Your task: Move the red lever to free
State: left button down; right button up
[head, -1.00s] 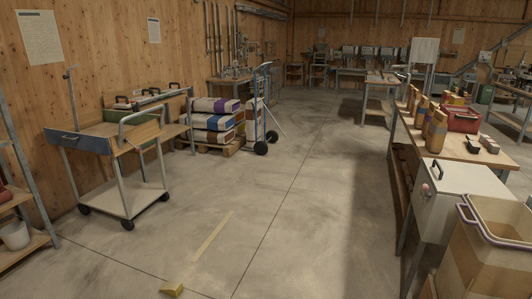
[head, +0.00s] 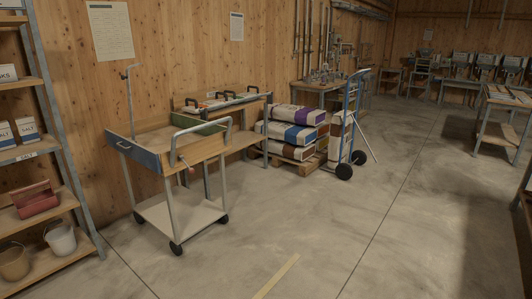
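I cannot make out a red lever for certain in the head view. A small pinkish-red part (head: 190,170) shows below the front edge of the wheeled cart (head: 150,165), near its right side; it is too small to tell what it is. The cart has a wooden top, a blue-grey drawer front, a grey push handle and a lower shelf. Neither of my grippers is in view.
Stacked sacks (head: 290,133) on a pallet and a blue hand truck (head: 352,120) stand mid-room. The concrete floor in front and right is largely clear.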

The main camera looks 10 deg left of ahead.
aim_at(191, 171)
jog(key=i+z, duration=0.25)
jog(key=i, duration=0.35)
jog(key=i+z, duration=0.25)
jog(key=i, duration=0.4)
jog(key=i+j+z, duration=0.25)
jog(key=i, duration=0.35)
jog(key=i+u, duration=0.35)
jog(key=i+l+u, duration=0.1)
jog(key=i+u, duration=0.3)
jog(key=i+l+u, duration=0.2)
jog(key=i+u, duration=0.15)
jog(key=i+j+u, duration=0.35)
jog(key=i+u, duration=0.2)
jog(key=u, duration=0.15)
jog(key=i+j+u, duration=0.1)
jog(key=i+u, duration=0.25)
